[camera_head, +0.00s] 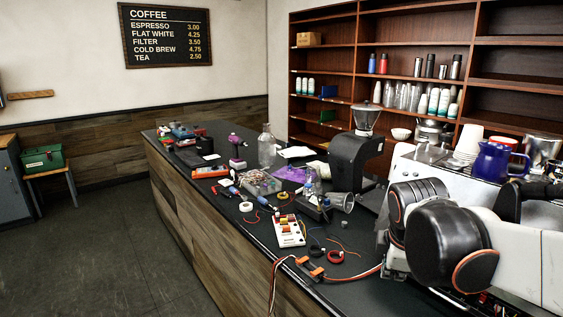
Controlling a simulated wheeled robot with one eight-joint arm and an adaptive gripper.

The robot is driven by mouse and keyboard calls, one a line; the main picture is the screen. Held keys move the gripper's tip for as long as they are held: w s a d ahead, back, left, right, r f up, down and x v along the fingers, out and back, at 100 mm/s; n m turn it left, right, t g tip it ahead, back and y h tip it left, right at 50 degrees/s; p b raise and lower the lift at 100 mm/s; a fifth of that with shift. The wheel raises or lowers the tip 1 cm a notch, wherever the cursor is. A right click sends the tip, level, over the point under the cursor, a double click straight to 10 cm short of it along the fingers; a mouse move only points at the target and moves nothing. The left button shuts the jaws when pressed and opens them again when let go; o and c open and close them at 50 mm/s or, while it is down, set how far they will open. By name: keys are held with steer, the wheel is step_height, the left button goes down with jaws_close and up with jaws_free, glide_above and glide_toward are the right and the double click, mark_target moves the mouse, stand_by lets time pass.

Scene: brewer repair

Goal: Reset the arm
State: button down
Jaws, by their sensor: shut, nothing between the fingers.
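My arm (450,245) shows at the lower right as thick white and black links with orange rings. It is folded above the right end of the counter, in front of the coffee machine. I cannot make out my gripper's fingertips in this view. No object is visibly held by the part of the arm that shows.
A blue pitcher (492,162) and white cups stand on the coffee machine (404,155), close behind my arm.

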steer(key=s+a+f+m+t+y, duration=0.1)
steer(key=s+a+m, duration=0.3)
steer(key=s+m, duration=1)
steer(key=shift+s+a+f+t+y, duration=0.15)
steer(key=shift+f+t+y, duration=0.25)
steer(key=shift+t, duration=0.4)
